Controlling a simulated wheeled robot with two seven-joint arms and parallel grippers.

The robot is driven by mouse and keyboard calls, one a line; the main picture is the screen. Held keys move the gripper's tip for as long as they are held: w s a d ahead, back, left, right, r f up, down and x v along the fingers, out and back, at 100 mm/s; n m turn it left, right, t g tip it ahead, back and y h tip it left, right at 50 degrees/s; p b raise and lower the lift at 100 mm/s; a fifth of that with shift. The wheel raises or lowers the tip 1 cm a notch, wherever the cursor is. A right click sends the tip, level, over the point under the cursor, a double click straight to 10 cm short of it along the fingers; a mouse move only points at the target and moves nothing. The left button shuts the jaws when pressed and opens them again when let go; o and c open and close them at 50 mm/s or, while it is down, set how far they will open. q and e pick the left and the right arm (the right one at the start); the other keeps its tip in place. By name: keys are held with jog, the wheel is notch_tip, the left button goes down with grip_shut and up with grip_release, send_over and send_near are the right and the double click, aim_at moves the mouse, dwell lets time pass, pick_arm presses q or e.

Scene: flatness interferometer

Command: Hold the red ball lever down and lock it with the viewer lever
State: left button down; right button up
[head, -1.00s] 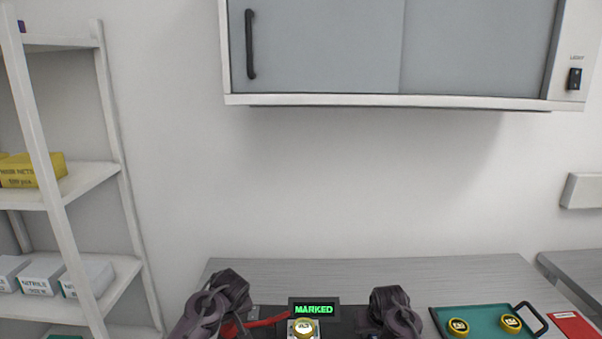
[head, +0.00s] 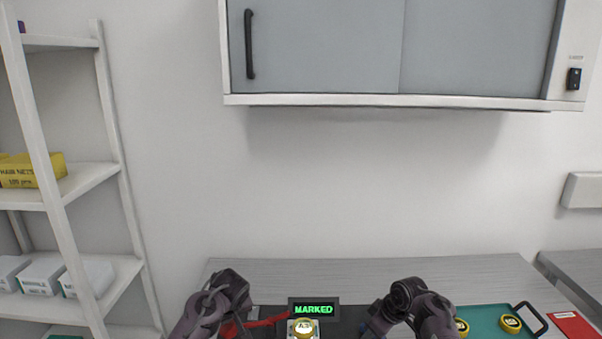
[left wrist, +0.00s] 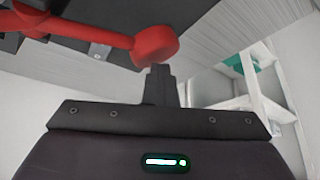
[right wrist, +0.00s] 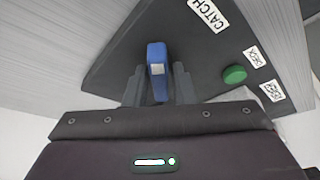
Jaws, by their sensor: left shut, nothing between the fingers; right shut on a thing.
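The red ball lever shows in the left wrist view (left wrist: 155,45), its ball end at the top middle and its red arm running left. It also shows in the head view (head: 265,320), partly behind my left arm. My left gripper (left wrist: 160,75) is shut and empty, its fingertips right at the ball; I cannot tell whether they touch. A blue lever (right wrist: 157,60), which I take for the viewer lever, stands on a dark base beside a CATCH label (right wrist: 207,14). My right gripper (right wrist: 158,78) is shut on it, one finger on each side.
A screen (head: 314,309) reads MARKED, with a gold-topped piece (head: 304,329) in front. A green button (right wrist: 234,75) sits beside the blue lever. The back of the table is clear.

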jog(key=shift+a+n, duration=0.2)
jog(key=shift+n, duration=0.1)
jog(key=n+g, duration=0.1)
jog(key=n, duration=0.1)
jog(key=n+y, duration=0.1)
jog(key=n, duration=0.1)
jog(key=shift+n+g, duration=0.4)
jog(key=o, duration=0.5)
jog(key=shift+d, duration=0.1)
jog(key=shift+r, duration=2.8)
